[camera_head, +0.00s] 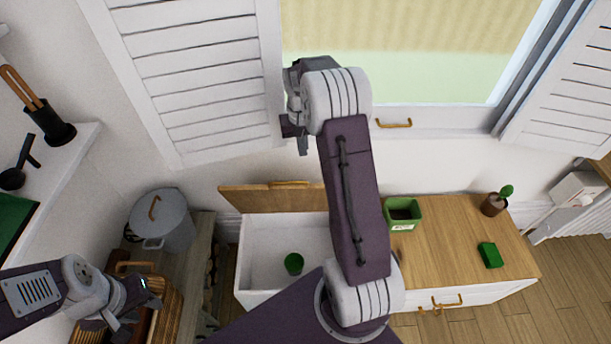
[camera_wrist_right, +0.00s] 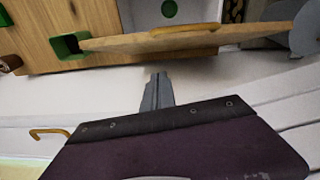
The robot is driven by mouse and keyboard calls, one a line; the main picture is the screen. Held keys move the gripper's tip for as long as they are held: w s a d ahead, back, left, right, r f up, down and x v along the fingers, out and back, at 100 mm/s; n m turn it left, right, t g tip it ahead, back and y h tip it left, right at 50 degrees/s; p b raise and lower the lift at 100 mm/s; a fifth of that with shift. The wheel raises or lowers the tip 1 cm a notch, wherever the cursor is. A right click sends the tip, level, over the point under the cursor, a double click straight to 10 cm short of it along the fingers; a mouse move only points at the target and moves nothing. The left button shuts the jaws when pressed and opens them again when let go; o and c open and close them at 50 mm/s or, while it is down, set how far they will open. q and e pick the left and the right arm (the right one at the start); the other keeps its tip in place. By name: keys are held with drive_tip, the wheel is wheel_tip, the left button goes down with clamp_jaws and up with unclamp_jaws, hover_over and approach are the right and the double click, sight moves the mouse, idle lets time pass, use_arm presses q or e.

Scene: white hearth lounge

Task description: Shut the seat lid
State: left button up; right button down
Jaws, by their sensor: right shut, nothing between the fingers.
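The seat lid (camera_head: 262,198) is a wooden panel with a wooden bar handle (camera_head: 290,184), raised at the back of a white seat box (camera_head: 262,252). The box is open, with a small green pot (camera_head: 294,263) inside. In the right wrist view the lid (camera_wrist_right: 130,42) shows nearly edge-on beyond my fingers. My right gripper (camera_head: 301,145) is shut and empty, in front of the window wall and above the lid in the picture, apart from it. Its closed fingers also show in the right wrist view (camera_wrist_right: 157,82). My left gripper (camera_head: 118,312) is at lower left, away from the lid; its finger opening is unclear.
Right of the open box, the wooden bench top (camera_head: 450,235) carries a green square planter (camera_head: 403,222), a green block (camera_head: 490,255) and a potted cactus (camera_head: 494,205). A grey lidded pot (camera_head: 160,219) and a wicker basket (camera_head: 170,290) stand at left. Louvred shutters (camera_head: 200,75) flank the window.

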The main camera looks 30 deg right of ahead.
drive_tip(key=s+f, duration=0.1)
drive_tip(key=f, duration=0.2)
drive_tip(key=s+f, duration=0.1)
drive_tip(key=f, duration=0.2)
drive_tip(key=s+a+f, duration=0.1)
drive_tip(key=f, duration=0.2)
drive_tip(key=shift+f, duration=0.1)
